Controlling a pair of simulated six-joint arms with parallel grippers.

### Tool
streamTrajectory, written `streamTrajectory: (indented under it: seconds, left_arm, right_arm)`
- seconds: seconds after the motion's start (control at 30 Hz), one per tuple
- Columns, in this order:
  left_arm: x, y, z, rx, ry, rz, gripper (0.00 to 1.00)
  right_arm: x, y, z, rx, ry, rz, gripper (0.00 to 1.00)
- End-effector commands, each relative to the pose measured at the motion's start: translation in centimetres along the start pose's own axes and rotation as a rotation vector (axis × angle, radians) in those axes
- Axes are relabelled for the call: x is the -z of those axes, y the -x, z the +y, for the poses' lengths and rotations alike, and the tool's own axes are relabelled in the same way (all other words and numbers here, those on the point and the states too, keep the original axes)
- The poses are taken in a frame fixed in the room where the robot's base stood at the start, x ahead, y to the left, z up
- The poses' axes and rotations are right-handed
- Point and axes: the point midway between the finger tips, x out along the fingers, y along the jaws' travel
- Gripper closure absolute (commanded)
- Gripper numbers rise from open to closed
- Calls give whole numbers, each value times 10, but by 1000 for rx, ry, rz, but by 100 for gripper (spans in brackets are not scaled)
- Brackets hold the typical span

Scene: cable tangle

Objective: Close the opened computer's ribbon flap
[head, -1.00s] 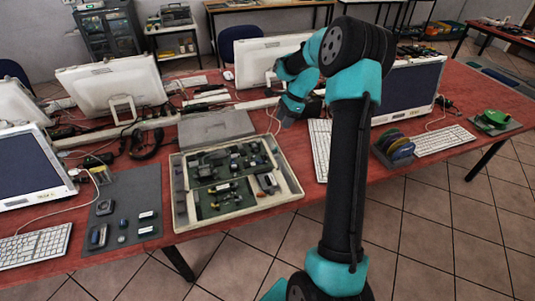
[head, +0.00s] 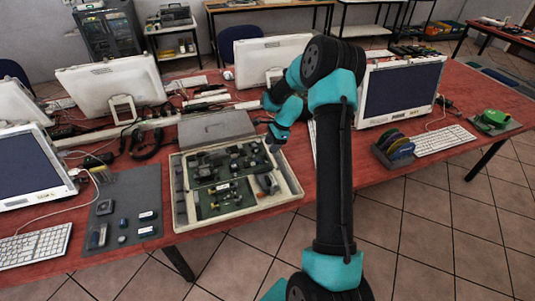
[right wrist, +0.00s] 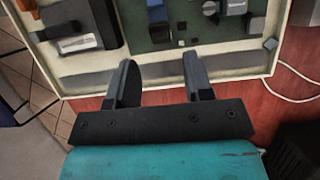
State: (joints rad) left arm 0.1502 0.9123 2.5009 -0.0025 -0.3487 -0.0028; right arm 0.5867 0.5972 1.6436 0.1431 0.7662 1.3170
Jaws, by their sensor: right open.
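The opened computer (head: 183,222) is a shallow cream case with dark green boards and several small parts inside, lying flat on the red table. It also shows in the right wrist view (right wrist: 235,62), with its wall and boards at the top. The ribbon flap is too small to tell apart from the other parts. My right gripper (head: 274,141) is at the case's far right corner in the head view. In the right wrist view my right gripper (right wrist: 163,78) is open and empty, its fingers over the case's edge. My left gripper is not in view.
A grey flat panel (head: 216,127) lies behind the case. A grey mat (head: 128,188) with small parts is to its left. Monitors (head: 110,85) and cables crowd the back. A spool rack (head: 393,154) and a keyboard (head: 444,140) are to the right.

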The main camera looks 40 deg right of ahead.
Motion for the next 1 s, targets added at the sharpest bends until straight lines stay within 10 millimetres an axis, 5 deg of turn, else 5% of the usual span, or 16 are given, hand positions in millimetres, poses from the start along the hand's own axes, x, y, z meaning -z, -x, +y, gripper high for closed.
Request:
streamTrajectory:
  seconds: [0.3, 0.7, 1.0]
  left_arm:
    - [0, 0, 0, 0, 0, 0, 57]
    - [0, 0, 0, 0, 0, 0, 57]
    - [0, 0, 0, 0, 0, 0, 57]
  right_arm:
    - [0, -44, 0, -2, 0, 0, 53]
    - [0, -50, 0, 0, 0, 0, 54]
    - [0, -50, 0, 0, 0, 0, 83]
